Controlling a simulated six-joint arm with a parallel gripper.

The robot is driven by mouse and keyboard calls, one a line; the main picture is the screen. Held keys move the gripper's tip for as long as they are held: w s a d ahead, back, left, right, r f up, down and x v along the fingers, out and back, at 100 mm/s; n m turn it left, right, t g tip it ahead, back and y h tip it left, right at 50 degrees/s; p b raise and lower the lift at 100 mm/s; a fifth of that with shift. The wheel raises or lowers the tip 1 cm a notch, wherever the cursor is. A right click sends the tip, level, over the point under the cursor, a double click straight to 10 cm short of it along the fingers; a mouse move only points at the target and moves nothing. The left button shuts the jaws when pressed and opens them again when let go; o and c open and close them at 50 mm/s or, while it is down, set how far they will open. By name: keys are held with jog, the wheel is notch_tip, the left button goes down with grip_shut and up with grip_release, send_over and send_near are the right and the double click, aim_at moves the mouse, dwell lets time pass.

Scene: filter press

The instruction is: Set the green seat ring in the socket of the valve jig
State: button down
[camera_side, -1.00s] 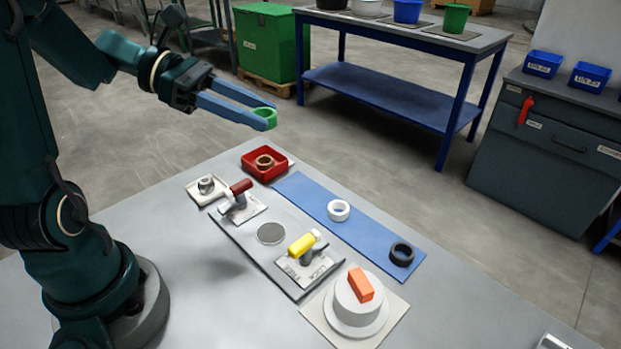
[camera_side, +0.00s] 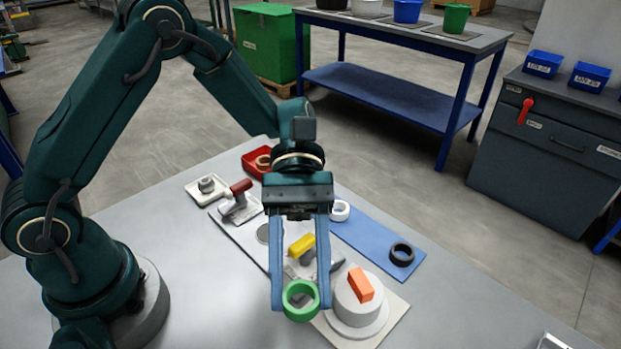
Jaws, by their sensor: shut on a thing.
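The green seat ring (camera_side: 300,317) is held between the blue fingertips of my gripper (camera_side: 301,298), at the front of the bench view. It appears above the bench; its exact height is hard to tell. What looks like the valve jig (camera_side: 240,240) is a flat grey plate behind and left of the ring, with a round grey disc or recess (camera_side: 263,233), a red-handled clamp (camera_side: 240,188) and a yellow-handled clamp (camera_side: 302,243). My fingers hide part of the plate and the yellow clamp. I cannot tell which feature is the socket.
A blue mat (camera_side: 372,238) carries a white ring (camera_side: 340,217) and a black ring (camera_side: 401,263). A white stepped round block (camera_side: 358,315) with an orange block (camera_side: 361,284) stands close right of the ring. A red tray (camera_side: 252,171) and a small white tray (camera_side: 197,193) lie behind.

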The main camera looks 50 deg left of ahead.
jog(key=shift+s+d+f+m+y, duration=0.3)
jog(key=shift+s+d, duration=0.3)
jog(key=shift+s, duration=0.2)
jog(key=x, duration=0.6)
jog(key=f+x, duration=0.1)
jog(key=x, duration=0.6)
jog(key=shift+w+a+f, duration=0.1)
jog(key=shift+w+a, duration=0.1)
jog(key=shift+f, duration=2.05)
jog(key=shift+f, duration=0.1)
jog(key=shift+c, duration=2)
grip_release()
